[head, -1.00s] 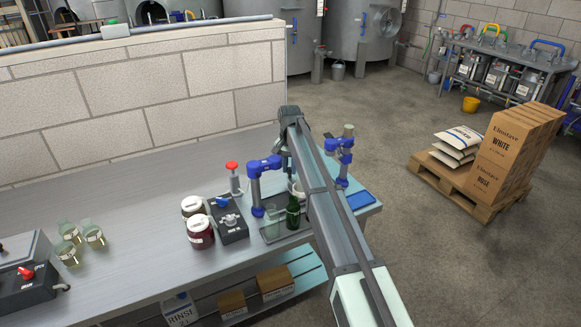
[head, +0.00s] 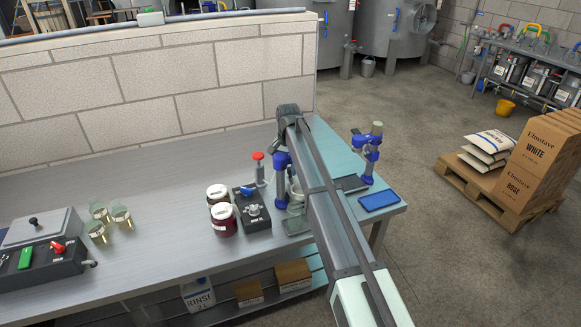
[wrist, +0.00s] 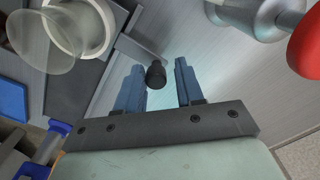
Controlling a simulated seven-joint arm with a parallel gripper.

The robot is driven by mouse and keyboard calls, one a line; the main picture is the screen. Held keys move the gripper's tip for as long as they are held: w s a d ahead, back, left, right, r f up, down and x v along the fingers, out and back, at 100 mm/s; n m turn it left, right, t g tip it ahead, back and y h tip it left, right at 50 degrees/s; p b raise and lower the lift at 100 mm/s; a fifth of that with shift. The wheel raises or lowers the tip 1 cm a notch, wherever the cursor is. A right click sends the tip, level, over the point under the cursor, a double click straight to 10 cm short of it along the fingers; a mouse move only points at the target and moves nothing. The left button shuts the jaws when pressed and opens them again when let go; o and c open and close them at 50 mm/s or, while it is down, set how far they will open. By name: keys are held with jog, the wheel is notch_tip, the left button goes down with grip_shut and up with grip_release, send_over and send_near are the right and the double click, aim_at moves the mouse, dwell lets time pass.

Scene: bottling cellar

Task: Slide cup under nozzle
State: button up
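In the wrist view my gripper (wrist: 159,75) has its two blue fingers apart. A small black knob (wrist: 155,75) shows between them, with no clear contact on either finger. A clear cup (wrist: 40,45) is at the upper left of the wrist view, overlapping a white ring (wrist: 100,42) and left of the fingers. A blue fitting on a post (head: 281,165) stands just left of my arm. I cannot make out which part is the nozzle.
A red-topped post (head: 259,169), a black control box (head: 252,209) and two dark red jars (head: 223,220) stand left of my arm. A second blue-clamped post (head: 368,155) and a blue pad (head: 379,200) are at the bench's right end.

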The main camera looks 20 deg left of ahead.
jog(key=shift+o, duration=1.1)
jog(key=shift+w+d, duration=0.1)
jog(key=shift+r, duration=0.1)
notch_tip(320, 180, up, 14)
jog(key=shift+f, duration=0.2)
